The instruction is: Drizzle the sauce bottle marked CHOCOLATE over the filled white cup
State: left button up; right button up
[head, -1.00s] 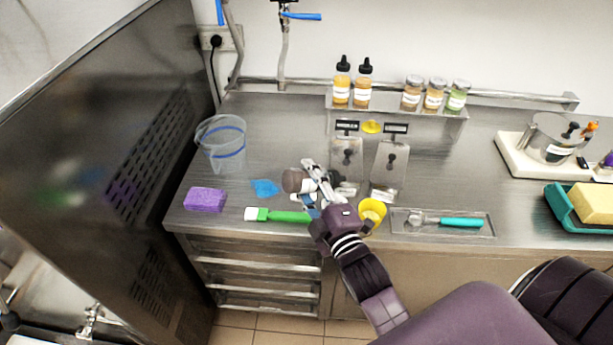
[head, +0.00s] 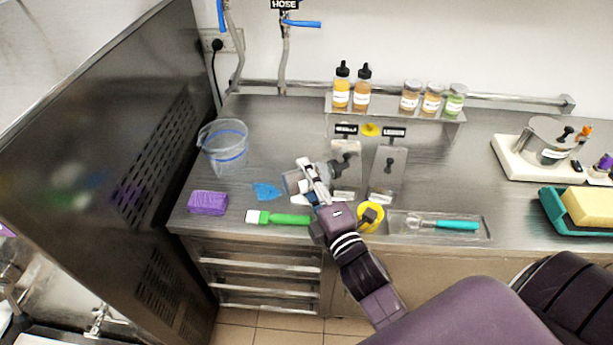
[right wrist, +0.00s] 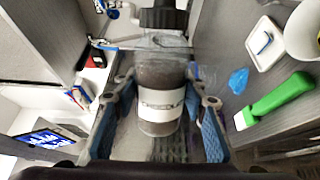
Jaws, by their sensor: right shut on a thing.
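My right gripper (head: 310,183) is shut on a bottle with dark contents (head: 326,174), held above the counter left of the two labelled metal bins. In the right wrist view the bottle (right wrist: 160,78) sits between both fingers; it has a dark cap and a white label whose lettering is too blurred to read. In the head view it lies tilted toward horizontal, its cap end to the right. A white rounded thing (right wrist: 306,32) at the upper right of the right wrist view may be the white cup; it is cut off and its contents cannot be told. My left gripper is not in view.
A clear pitcher (head: 224,150), a purple sponge (head: 208,203), a blue cloth (head: 266,191) and a green-handled brush (head: 285,218) lie to the left. A tray (head: 403,229) with a teal-handled tool is at the right. A shelf (head: 386,112) holds bottles and jars behind.

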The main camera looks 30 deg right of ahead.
jog(key=shift+r, duration=0.1)
jog(key=shift+r+n+p, duration=0.95)
jog(key=shift+n+p, duration=0.1)
jog(key=shift+n, duration=0.35)
jog(key=shift+r+n+p, duration=0.55)
jog(key=shift+n+p, duration=0.05)
jog(key=shift+n, duration=0.4)
notch_tip(320, 180, up, 2)
jog(key=n, duration=0.4)
jog(key=shift+r, duration=0.1)
jog(key=shift+r+n, duration=0.15)
jog(key=shift+n, duration=0.25)
